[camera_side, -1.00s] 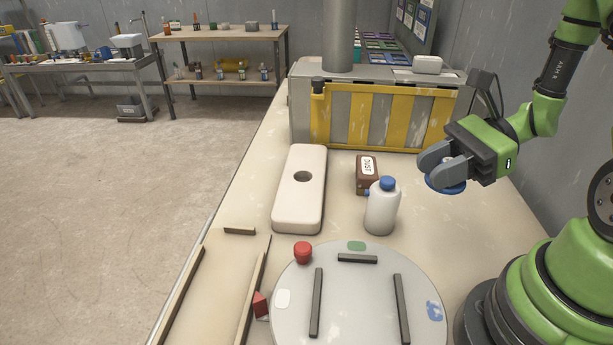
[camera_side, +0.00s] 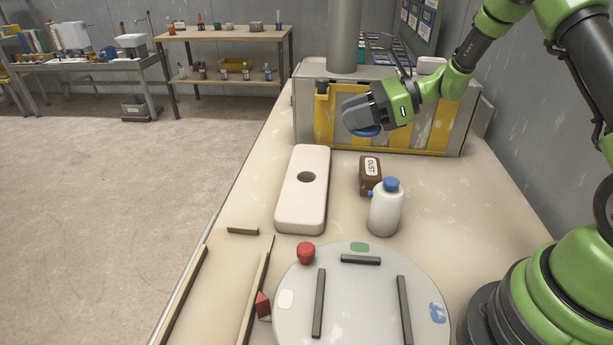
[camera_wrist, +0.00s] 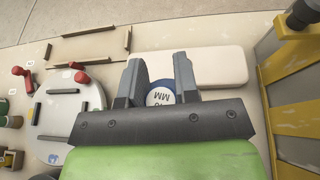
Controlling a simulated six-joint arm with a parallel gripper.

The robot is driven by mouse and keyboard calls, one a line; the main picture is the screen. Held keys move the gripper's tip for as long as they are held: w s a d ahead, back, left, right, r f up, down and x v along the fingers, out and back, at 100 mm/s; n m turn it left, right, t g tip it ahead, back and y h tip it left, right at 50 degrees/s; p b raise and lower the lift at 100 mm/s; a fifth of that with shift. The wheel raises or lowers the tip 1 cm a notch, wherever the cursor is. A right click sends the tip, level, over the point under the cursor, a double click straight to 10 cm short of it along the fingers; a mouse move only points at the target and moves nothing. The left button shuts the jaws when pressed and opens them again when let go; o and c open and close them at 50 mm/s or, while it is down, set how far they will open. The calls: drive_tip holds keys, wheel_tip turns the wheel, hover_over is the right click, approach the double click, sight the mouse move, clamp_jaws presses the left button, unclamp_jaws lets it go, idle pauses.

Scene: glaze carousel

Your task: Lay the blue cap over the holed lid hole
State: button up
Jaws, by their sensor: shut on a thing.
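The blue cap (camera_side: 366,131) is held by my gripper (camera_side: 352,117), which is shut on it, high above the bench near the yellow-barred box. In the wrist view the cap (camera_wrist: 160,97) shows a pale, lettered top between the two fingers of my gripper (camera_wrist: 160,80). The holed lid (camera_side: 303,205) is a long cream block lying on the bench, with one dark round hole (camera_side: 306,177) near its middle. The cap is apart from it, above and to the right of the hole in the side view. In the wrist view the lid (camera_wrist: 222,67) is partly behind the fingers and its hole is hidden.
A white bottle (camera_side: 385,212) with a blue top and a brown DUST box (camera_side: 370,176) stand right of the lid. A round turntable (camera_side: 360,310) with dark bars is in front. The grey box with yellow bars (camera_side: 438,123) stands behind. A red knob (camera_side: 306,252) sits at the turntable's edge.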

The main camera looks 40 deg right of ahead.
drive_tip(key=w+a+r+m+t+h, duration=0.1)
drive_tip(key=w+a+r+m, duration=0.1)
drive_tip(key=w+a, duration=0.6)
drive_tip(key=shift+t, duration=0.3)
drive_tip(key=shift+w+d+f, duration=0.25)
drive_tip(key=shift+d+f, duration=0.1)
drive_tip(key=shift+f, duration=2.15)
drive_tip(key=shift+w+d+f, duration=0.25)
drive_tip(key=shift+d+f, duration=0.15)
drive_tip(key=shift+f, duration=2.05)
drive_tip(key=shift+w+d+f, duration=0.25)
drive_tip(key=shift+d+f, duration=0.1)
drive_tip(key=shift+f, duration=2.15)
drive_tip(key=shift+f, duration=0.25)
drive_tip(key=o, duration=1)
